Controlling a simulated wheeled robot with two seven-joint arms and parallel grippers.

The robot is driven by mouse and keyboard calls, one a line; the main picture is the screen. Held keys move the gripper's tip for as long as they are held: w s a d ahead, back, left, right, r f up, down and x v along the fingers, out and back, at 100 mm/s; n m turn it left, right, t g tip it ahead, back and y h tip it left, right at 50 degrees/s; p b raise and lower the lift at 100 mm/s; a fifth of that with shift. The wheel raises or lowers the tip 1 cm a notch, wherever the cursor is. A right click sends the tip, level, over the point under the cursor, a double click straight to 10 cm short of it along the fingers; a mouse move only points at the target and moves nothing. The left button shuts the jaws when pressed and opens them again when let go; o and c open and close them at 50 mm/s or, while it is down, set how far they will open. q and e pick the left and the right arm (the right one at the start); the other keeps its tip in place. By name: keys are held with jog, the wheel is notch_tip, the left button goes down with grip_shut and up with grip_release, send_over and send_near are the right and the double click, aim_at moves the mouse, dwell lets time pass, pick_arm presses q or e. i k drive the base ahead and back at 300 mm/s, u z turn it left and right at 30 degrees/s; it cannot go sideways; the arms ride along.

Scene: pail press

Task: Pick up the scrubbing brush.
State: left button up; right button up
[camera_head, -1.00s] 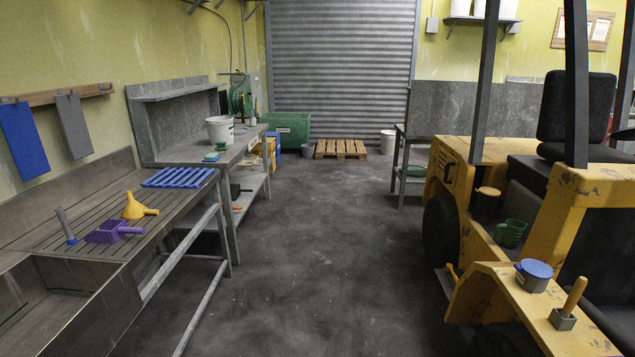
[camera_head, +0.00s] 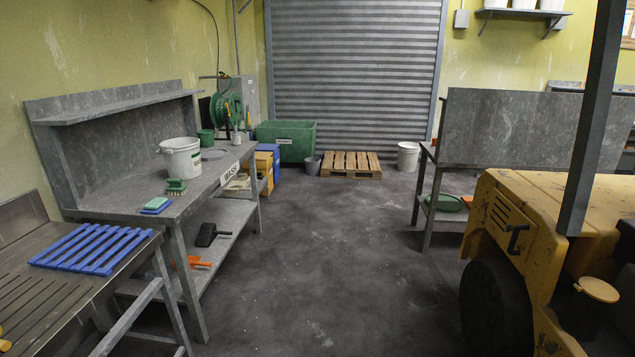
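A small green brush with pale bristles (camera_head: 176,187), which looks like the scrubbing brush, sits on the grey bench (camera_head: 190,206) marked WASH, at the left. It stands just in front of a white bucket (camera_head: 181,158). A green and blue sponge-like block (camera_head: 156,205) lies nearer, close to the bench's front end. A black brush-like head (camera_head: 208,235) lies on the bench's lower shelf. Neither of my grippers is in view.
A slatted sink unit with a blue rack (camera_head: 92,249) stands at the near left. A yellow forklift (camera_head: 535,225) stands at the right. The dark floor (camera_head: 330,270) between them is clear. A wooden pallet (camera_head: 350,165) and a green bin (camera_head: 287,140) are at the back.

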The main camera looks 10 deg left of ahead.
aim_at(176, 188)
jog(key=i, duration=3.65)
jog(key=u, duration=3.7)
